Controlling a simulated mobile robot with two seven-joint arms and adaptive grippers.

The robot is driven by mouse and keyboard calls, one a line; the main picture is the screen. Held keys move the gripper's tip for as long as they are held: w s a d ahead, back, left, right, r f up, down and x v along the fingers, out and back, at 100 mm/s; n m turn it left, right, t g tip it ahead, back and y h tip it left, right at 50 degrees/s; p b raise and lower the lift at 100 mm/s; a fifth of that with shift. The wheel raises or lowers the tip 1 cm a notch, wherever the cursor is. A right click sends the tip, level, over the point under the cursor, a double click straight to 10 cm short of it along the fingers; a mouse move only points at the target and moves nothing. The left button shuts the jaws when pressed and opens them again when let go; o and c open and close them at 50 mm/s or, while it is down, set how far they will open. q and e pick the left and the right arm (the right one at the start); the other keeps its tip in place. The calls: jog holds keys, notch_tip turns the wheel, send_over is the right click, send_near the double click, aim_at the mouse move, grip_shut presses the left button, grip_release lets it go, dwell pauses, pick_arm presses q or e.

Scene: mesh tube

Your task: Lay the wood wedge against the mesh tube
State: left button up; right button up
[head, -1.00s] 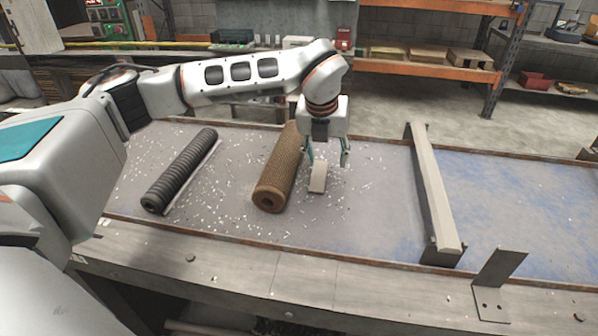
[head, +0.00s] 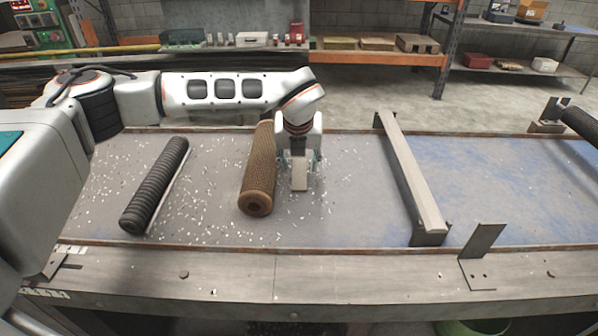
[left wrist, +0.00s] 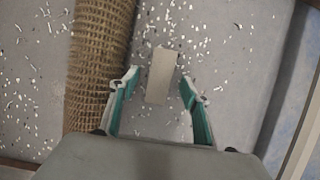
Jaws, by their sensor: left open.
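The mesh tube (head: 258,180) is a brown woven cylinder with a hole in its near end, lying lengthwise on the grey bench top. The wood wedge (head: 299,177) is a small pale block just right of the tube, with a narrow gap between them. In the left wrist view the wedge (left wrist: 161,76) lies between the open fingertips and the tube (left wrist: 98,65) runs along the left. My left gripper (head: 300,160) is open above the wedge, its fingers on either side and not closed on it. My right gripper is not in view.
A black ribbed roller (head: 156,187) lies left of the tube. A long grey bar (head: 413,175) crosses the bench on the right, near an upright metal bracket (head: 484,250). White chips are scattered around. Clear bench lies between the wedge and the bar.

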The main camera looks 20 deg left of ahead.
aim_at(300, 170)
pick_arm(q)
jog(key=x, duration=0.3)
jog(key=shift+w+f, duration=0.1)
jog(key=c, duration=1.3)
